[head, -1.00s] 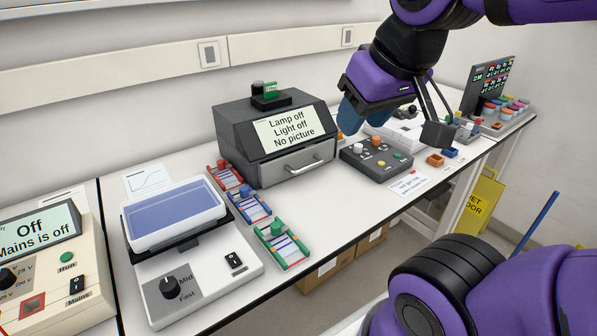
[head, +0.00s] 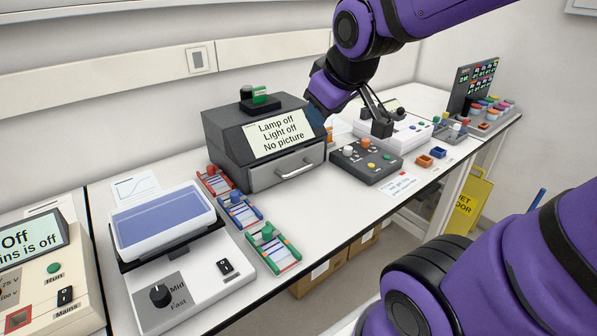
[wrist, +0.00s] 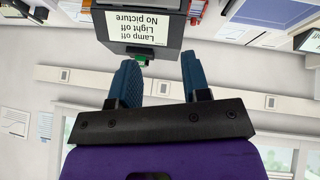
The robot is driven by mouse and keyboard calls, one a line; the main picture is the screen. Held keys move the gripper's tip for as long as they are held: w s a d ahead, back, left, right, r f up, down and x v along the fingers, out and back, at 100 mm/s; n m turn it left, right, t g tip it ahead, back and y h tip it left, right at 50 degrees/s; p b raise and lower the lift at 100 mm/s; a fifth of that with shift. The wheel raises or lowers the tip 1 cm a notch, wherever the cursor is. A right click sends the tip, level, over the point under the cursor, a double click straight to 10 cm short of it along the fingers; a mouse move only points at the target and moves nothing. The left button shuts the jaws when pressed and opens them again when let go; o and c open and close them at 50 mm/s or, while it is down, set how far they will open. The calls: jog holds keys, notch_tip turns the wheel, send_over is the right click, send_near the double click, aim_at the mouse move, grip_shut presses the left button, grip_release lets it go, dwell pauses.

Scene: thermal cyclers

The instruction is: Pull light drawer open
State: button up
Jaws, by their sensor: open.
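The light drawer (head: 287,168) is a pale grey front with a bar handle (head: 297,171), low on a dark grey box (head: 228,134). It sits flush in the box and looks shut. The box's screen (head: 278,134) reads "Lamp off, Light off, No picture". My gripper (head: 317,119) is by the box's right side, above handle height, partly hidden behind my wrist. In the wrist view my gripper (wrist: 161,72) shows two blue fingers, apart and empty. The box's screen (wrist: 138,24) appears upside down past them; the handle is not visible there.
A dark control box (head: 366,164) with coloured knobs stands right of the drawer. Red, blue and green racks (head: 275,246) lie left of and in front of the box. A rocker device (head: 205,280) stands further left. The bench edge ahead of the drawer is clear.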

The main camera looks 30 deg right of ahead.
jog(key=w+d+f+n+t, duration=0.2)
jog(key=w+d+f+n, duration=0.3)
jog(key=w+f, duration=0.25)
jog(key=w+d+f+n+t, duration=0.2)
jog(key=w+d+f+n, duration=0.2)
jog(key=w+f, duration=0.4)
jog(key=n+t+y, duration=0.2)
jog(key=n+t, duration=0.2)
jog(key=n, duration=0.3)
send_near(301, 171)
jog(key=shift+w+d+r, duration=0.1)
jog(key=shift+w, duration=0.2)
jog(key=shift+s+f+t+y, duration=0.3)
jog(key=shift+f+t, duration=0.1)
jog(key=shift+f, duration=0.15)
jog(key=x, duration=1)
jog(key=shift+w+d, duration=0.1)
jog(key=shift+w, duration=0.3)
jog(key=shift+c, duration=0.3)
grip_shut()
